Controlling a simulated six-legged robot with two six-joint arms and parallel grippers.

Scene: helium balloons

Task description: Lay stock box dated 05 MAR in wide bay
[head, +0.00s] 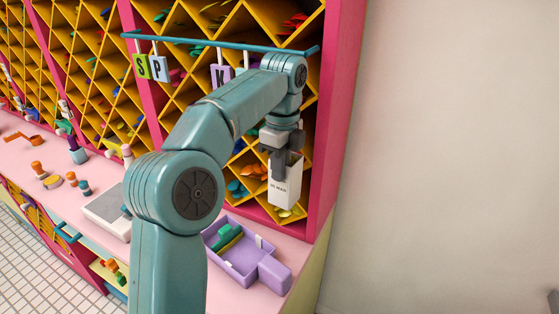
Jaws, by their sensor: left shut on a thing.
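My left gripper (279,143) is at the end of the teal arm, pointing down and shut on a white stock box (286,187). Small dark print on the box's front appears to read 05 MAR. The gripper holds the box by its upper part, upright, in front of the yellow diamond shelving near the right pink post. On the pink counter below stands a purple tray (225,266) with a wide bay and a smaller part at its right. A green item (226,237) lies in the tray. My right gripper is not in view.
A teal rail (215,44) with hanging letter tags, S, P and K among them, crosses above. A grey-white flat device (104,213) and several small coloured items stand on the counter at left. The plain wall at right is clear.

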